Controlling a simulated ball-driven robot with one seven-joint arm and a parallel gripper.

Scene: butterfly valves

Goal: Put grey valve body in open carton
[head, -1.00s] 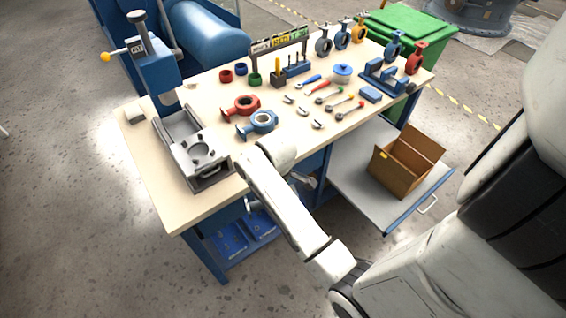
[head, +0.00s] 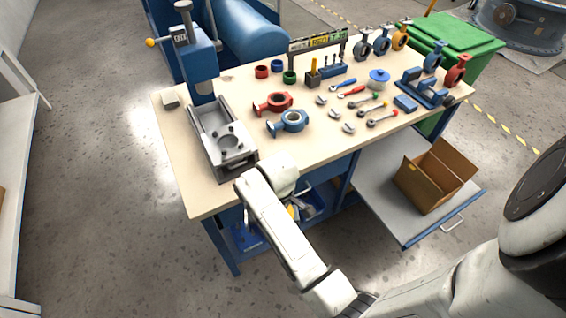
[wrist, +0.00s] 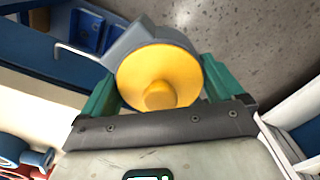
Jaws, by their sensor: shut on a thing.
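In the wrist view my gripper (wrist: 160,78) has green fingers on both sides of a grey valve body (wrist: 146,38) with a round yellow face and a yellow knob. The fingers are shut on it, with the yellow face toward the camera. In the head view my forearm and wrist hang at the front edge of the workbench, and the fingers cannot be made out clearly. The open carton (head: 422,187) is brown, with its flaps up. It stands on a grey pull-out shelf (head: 385,205) at the right, well apart from my gripper.
The workbench (head: 200,203) carries a press with a grey vise (head: 225,145), red (head: 273,103) and blue (head: 289,121) valve bodies, and several wrenches. More valves stand at the back right. A green bin (head: 455,48) is behind. Open floor lies in front.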

